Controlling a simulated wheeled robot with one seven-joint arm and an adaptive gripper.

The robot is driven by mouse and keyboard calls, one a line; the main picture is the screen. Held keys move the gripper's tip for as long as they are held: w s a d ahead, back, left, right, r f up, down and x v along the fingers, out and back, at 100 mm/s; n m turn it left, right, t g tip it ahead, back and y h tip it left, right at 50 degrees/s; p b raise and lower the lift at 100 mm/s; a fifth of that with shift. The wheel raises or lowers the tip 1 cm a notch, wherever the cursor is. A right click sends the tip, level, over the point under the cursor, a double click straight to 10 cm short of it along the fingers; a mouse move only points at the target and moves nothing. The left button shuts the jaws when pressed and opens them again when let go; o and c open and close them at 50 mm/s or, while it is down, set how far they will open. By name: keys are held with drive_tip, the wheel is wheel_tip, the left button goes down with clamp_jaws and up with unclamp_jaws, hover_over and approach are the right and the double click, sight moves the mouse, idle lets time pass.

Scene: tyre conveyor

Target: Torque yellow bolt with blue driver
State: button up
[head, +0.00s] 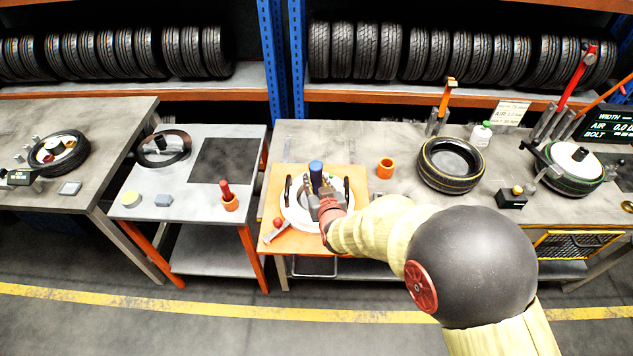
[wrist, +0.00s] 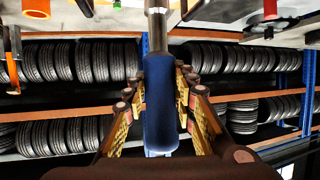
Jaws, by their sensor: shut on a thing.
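My gripper (head: 322,190) is shut on the blue driver (head: 316,169), over the white round wheel (head: 291,212) on the orange board. The driver's blue handle stands up above the fingers in the head view. In the wrist view the blue handle (wrist: 160,105) lies between the two yellow-padded fingers, and its metal shaft (wrist: 157,28) runs to the top edge. The driver's tip is out of the wrist view and hidden in the head view. I cannot make out the yellow bolt, nor tell whether the tip touches anything.
The orange board (head: 270,181) sits on a grey bench. A red-ended tool (head: 278,226) lies at its front left. An orange cup (head: 385,168) and a tyre (head: 450,163) stand to the right. A side table on the left holds an orange holder with a red-handled tool (head: 226,190).

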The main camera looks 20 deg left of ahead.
drive_tip(key=shift+w+f+b, duration=0.1)
drive_tip(key=shift+f+b, duration=0.7)
drive_tip(key=shift+f, duration=1.2)
drive_tip(key=shift+b, duration=0.65)
drive_tip(key=shift+f+b, duration=1.5)
idle(2.1)
